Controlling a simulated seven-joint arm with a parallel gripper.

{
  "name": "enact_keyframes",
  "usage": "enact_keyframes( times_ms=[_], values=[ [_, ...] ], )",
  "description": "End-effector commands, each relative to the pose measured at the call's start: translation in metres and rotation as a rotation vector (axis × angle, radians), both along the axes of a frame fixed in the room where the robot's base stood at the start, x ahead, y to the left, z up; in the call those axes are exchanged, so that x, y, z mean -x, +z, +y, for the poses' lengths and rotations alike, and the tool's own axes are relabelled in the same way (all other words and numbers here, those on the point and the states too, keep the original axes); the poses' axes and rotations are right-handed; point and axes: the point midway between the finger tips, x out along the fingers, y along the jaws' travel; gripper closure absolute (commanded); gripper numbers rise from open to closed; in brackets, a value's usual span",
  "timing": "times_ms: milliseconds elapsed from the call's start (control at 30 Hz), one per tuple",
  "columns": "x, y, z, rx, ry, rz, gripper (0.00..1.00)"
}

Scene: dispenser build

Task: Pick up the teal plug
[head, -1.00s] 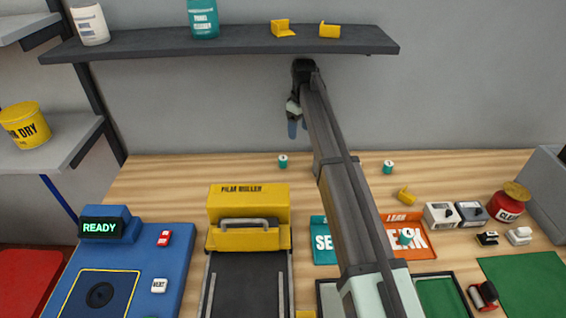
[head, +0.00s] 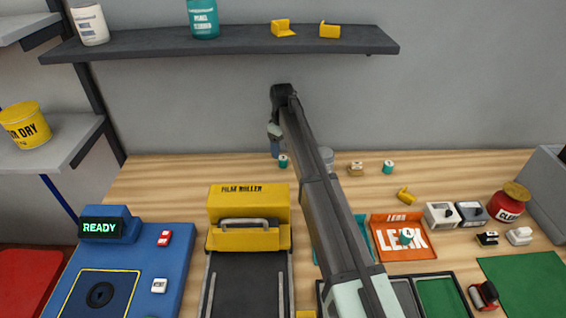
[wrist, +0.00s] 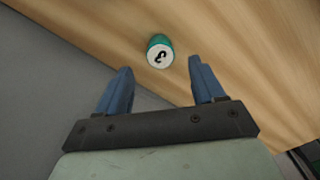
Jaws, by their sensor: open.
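A small teal plug (head: 283,161) with a white, dark-marked top stands on the wooden bench near its back edge. It also shows in the wrist view (wrist: 157,43), ahead of the fingertips and roughly centred between them. Two more teal plugs show in the head view: one (head: 388,168) at the back right of the bench, one (head: 406,237) in the orange tray marked LEAK. My gripper (head: 276,151) is just left of the first plug. Its blue fingers (wrist: 160,67) are open with nothing between them.
A dark shelf (head: 230,47) runs above the bench, behind my arm. A yellow film roller (head: 247,200) stands in front of the first plug. A grey wall (head: 190,105) is behind.

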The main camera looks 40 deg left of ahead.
Motion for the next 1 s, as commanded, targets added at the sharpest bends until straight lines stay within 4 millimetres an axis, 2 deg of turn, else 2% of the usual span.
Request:
enact_keyframes(
  times_ms=[167, 500, 800, 1000],
  values=[
    [0.0, -0.008, -0.001, 0.0, 0.0, 0.0, 0.32],
    [0.001, -0.049, -0.005, 0.001, 0.0, 0.0, 0.32],
    [0.001, -0.054, -0.005, -0.001, 0.0, -0.001, 0.32],
    [0.001, -0.054, -0.005, -0.001, 0.0, -0.001, 0.51]
  ],
)
